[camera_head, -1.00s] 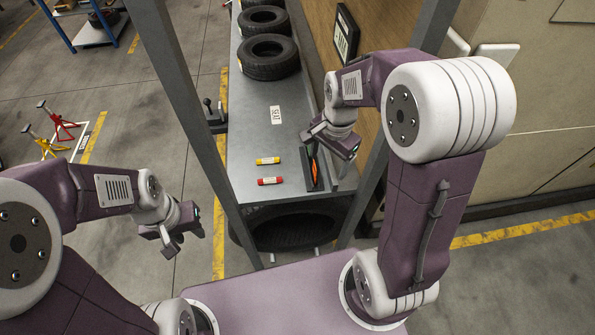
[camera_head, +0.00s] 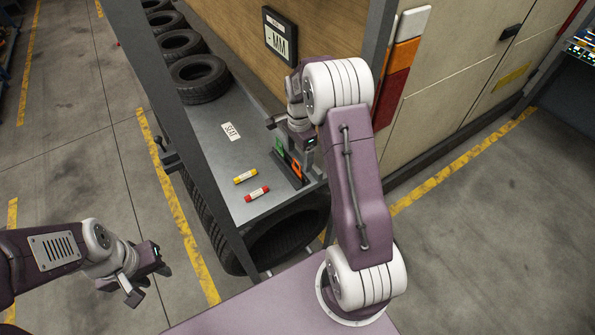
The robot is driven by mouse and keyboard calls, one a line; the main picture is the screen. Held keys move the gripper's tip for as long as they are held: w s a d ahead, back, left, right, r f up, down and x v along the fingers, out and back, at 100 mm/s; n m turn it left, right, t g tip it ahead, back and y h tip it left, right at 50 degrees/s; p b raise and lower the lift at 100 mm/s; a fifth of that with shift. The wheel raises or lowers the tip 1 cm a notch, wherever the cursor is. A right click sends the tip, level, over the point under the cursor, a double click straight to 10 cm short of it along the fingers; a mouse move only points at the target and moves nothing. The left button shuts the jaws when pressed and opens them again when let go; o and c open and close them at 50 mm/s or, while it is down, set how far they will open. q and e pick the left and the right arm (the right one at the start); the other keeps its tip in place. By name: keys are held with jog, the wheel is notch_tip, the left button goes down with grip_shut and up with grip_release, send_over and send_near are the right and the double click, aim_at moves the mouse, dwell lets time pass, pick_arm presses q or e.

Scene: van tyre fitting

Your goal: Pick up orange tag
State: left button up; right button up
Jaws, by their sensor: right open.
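The orange tag (camera_head: 297,170) stands in a dark slotted holder at the right edge of the grey bench shelf, with a green tag (camera_head: 279,146) beside it. My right gripper (camera_head: 287,138) is open and empty, just above and behind the tags. It partly covers the holder, and I cannot tell whether it touches either tag. My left gripper (camera_head: 148,285) appears open and empty, over the floor at the lower left, well away from the bench.
A yellow marker (camera_head: 245,176) and a red marker (camera_head: 257,194) lie left of the holder. A white "SEAT" label (camera_head: 231,131) lies further back. Several tyres (camera_head: 201,79) line the bench, with a large one (camera_head: 285,240) beneath. A grey post (camera_head: 195,150) crosses in front.

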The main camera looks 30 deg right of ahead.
jog(key=a+f, duration=0.1)
jog(key=f, duration=0.1)
jog(key=p, duration=0.1)
send_over(298, 177)
jog(key=f, duration=0.2)
jog(key=w+f, duration=0.1)
jog(key=f, duration=0.1)
jog(key=shift+d, duration=0.2)
jog(key=shift+a+f, duration=0.15)
jog(key=shift+f, duration=0.25)
jog(key=c, duration=1.5)
notch_tip(298, 177, up, 10)
jog(key=shift+r+b, duration=0.1)
jog(key=shift+b, duration=0.3)
jog(key=shift+c, duration=0.2)
